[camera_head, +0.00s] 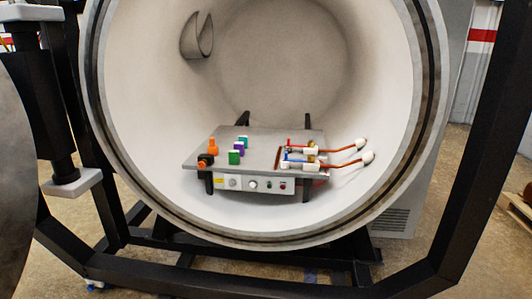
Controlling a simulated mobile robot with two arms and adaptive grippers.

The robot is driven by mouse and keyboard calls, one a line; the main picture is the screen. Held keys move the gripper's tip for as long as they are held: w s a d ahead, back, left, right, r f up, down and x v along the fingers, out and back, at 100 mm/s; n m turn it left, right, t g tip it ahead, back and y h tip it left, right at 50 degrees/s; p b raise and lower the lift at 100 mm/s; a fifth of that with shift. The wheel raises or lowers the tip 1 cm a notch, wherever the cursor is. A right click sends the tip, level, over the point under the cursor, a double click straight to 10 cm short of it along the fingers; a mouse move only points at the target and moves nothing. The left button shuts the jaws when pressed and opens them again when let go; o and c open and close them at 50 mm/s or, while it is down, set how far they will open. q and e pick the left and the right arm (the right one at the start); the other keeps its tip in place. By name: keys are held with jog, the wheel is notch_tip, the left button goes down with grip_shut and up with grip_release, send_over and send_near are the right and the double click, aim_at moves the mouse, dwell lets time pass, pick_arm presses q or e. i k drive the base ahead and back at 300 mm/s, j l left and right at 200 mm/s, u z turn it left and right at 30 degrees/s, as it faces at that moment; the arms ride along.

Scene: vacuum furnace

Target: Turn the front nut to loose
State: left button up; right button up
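A grey plate (262,157) on black legs stands inside the round furnace chamber. At its right end are two rows of small fittings, one behind the other. The front fitting (296,164) has a blue part, and a copper-coloured tube with a white end piece (368,157) runs from it to the right. The rear fitting (310,151) has a red part and a similar tube with a white end piece (360,144). A nut is too small to make out clearly, and I cannot tell whether it is tight or loose. Neither of my grippers is in view.
The chamber rim (97,130) surrounds the opening. Small orange, black, green and purple parts stand on the plate's left half. A control panel (245,184) hangs below its front edge. A black frame (490,130) stands at the right. The chamber's space above the plate is mostly free.

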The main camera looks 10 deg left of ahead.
aim_at(311, 157)
jog(key=i+l+u, duration=0.15)
jog(key=i+u, duration=0.15)
jog(key=i, duration=0.2)
jog(key=i+l+u, duration=0.3)
jog(key=i, duration=0.2)
